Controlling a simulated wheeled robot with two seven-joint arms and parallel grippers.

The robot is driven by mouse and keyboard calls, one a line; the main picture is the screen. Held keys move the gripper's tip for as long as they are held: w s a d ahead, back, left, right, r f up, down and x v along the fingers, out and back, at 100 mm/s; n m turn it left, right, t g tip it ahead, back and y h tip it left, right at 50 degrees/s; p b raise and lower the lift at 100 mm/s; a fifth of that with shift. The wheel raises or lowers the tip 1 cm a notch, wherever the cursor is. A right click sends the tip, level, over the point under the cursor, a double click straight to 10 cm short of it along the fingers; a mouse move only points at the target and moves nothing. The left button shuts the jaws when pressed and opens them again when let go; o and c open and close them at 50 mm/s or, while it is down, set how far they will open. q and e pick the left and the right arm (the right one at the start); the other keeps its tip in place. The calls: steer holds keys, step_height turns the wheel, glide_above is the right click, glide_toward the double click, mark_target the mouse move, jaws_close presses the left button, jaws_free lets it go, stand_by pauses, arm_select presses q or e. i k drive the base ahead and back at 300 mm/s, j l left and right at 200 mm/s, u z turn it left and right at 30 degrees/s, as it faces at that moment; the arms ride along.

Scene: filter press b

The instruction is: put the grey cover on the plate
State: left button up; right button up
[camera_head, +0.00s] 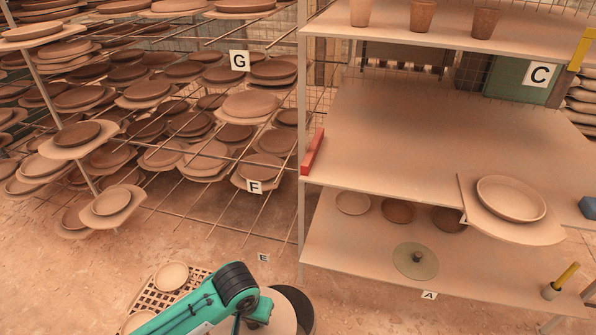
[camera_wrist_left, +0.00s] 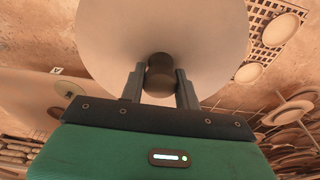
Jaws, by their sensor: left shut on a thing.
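My left gripper (camera_wrist_left: 160,78) is shut on the dark knob of a wide, pale grey round cover (camera_wrist_left: 105,35). The cover fills the upper middle of the left wrist view. In the head view, part of the cover (camera_head: 280,318) shows at the bottom edge, beside my teal arm; the fingers are hidden there. A large clay plate (camera_head: 511,199) sits on a board at the right front of the middle shelf, well apart from the cover. I cannot tell from the frames which plate is the task's. My right gripper is not in view.
A greenish disc with a knob (camera_head: 416,261) lies on the lower shelf (camera_head: 340,250), near several plates. Racks of plates (camera_head: 250,104) stand left.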

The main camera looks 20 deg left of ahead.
mark_target(77, 132)
steer(key=k+j, duration=0.15)
steer(key=j, duration=0.25)
steer(key=k+j, duration=0.1)
steer(key=j, duration=0.35)
steer(key=k+j+z, duration=0.1)
steer(key=j, duration=0.3)
steer(key=k+j, duration=0.15)
steer(key=j, duration=0.25)
steer(key=k+j+z, duration=0.1)
steer(key=j, duration=0.3)
steer(key=k+j, duration=0.1)
steer(key=j, duration=0.95)
steer(key=k+j+z, duration=0.1)
steer(key=j, duration=0.4)
steer(key=k+j, duration=0.15)
steer(key=j, duration=0.35)
steer(key=i+j, duration=0.1)
steer(key=j, duration=0.65)
steer(key=i+j+z, duration=0.15)
steer(key=j, duration=1.35)
steer(key=i+z, duration=0.05)
steer(key=i, duration=0.05)
